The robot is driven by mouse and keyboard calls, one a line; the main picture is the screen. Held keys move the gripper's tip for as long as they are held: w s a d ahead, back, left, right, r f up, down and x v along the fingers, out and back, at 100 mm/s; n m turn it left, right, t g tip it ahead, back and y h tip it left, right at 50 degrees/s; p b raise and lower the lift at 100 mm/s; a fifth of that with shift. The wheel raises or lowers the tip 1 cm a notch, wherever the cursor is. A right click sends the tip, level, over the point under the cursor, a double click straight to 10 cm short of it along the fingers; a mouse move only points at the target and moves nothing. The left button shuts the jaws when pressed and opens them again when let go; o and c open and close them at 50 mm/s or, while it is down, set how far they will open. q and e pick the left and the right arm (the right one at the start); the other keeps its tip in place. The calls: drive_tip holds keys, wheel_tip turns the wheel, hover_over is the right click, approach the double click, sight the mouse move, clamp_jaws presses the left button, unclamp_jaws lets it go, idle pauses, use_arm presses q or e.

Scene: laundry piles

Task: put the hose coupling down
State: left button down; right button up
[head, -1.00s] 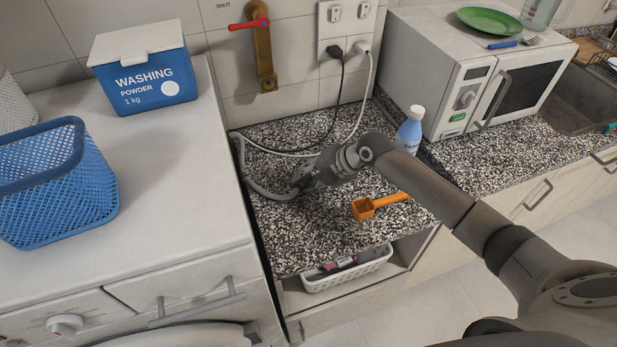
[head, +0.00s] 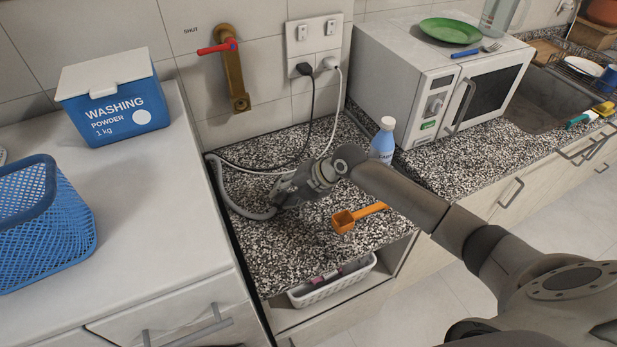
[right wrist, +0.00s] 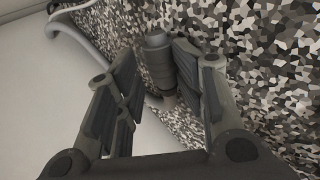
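The hose coupling (right wrist: 158,62) is a dark ribbed cylinder, seen in the right wrist view over the speckled counter. My right gripper (right wrist: 155,82) is open, with its fingers apart on either side of the coupling. The coupling lies close to the right-hand finger, and I cannot tell if they touch. In the head view my right gripper (head: 284,192) is low over the counter, by the end of the grey hose (head: 232,205), and hides the coupling there. My left gripper is not in view.
The counter's front is clear.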

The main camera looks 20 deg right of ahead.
drive_tip(key=b+v, duration=0.2)
drive_tip(key=v, duration=1)
drive_tip(key=shift+r, duration=0.1)
